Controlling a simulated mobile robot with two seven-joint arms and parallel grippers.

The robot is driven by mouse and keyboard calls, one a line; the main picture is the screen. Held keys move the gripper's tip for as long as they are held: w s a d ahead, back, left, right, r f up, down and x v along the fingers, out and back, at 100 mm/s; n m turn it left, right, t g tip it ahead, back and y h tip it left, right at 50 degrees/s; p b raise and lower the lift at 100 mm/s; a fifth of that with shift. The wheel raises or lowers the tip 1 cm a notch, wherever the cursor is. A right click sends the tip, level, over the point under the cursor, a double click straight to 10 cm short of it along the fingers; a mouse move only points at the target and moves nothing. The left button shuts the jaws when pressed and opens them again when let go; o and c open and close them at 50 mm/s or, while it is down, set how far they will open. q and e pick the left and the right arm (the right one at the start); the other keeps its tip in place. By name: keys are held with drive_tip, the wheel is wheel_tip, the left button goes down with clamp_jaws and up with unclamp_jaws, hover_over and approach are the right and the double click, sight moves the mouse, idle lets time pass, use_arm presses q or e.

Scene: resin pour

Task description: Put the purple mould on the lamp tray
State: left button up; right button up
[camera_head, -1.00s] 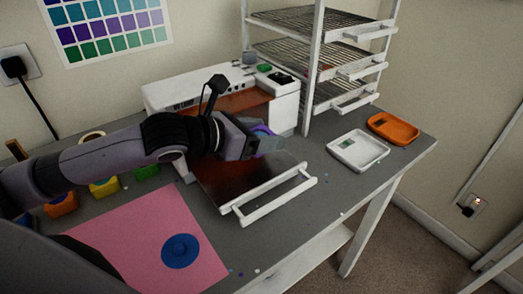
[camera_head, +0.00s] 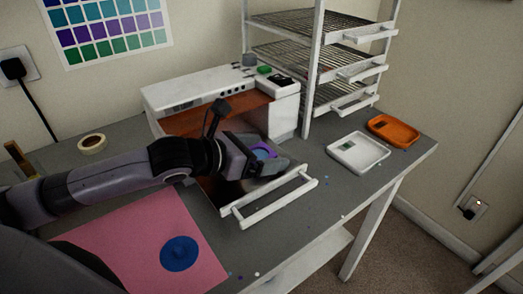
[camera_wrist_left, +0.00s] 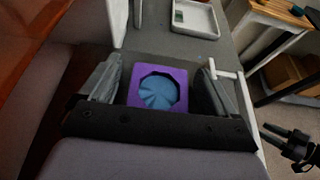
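The purple mould (camera_head: 263,151) is a small block with a blue-filled, many-sided hollow, facing up. It appears to rest on the lamp tray, the dark pulled-out drawer with a white handle (camera_head: 270,205) in front of the white lamp box. My left gripper (camera_head: 259,158) is low over the tray, with one finger on each side of the mould. In the left wrist view the mould (camera_wrist_left: 180,98) sits between the spread fingers, with narrow gaps on both sides. The gripper partly hides the mould's base and the tray surface.
The lamp box (camera_head: 200,88) stands behind the tray. A white wire rack (camera_head: 312,70) rises at its right. A pink mat (camera_head: 125,235) with a blue disc (camera_head: 180,253) lies at front left.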

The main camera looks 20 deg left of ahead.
use_arm(q)
drive_tip(key=shift+r, duration=0.1)
drive_tip(key=shift+s+r, duration=0.1)
drive_tip(key=b+v, duration=0.1)
drive_tip(key=v, duration=0.7)
drive_tip(key=shift+s+a, duration=0.15)
drive_tip(key=shift+a, duration=0.1)
drive_tip(key=shift+b+v, duration=0.4)
drive_tip(key=shift+v, duration=0.5)
drive_tip(key=shift+s+a+r+b, duration=0.3)
drive_tip(key=shift+s, duration=0.3)
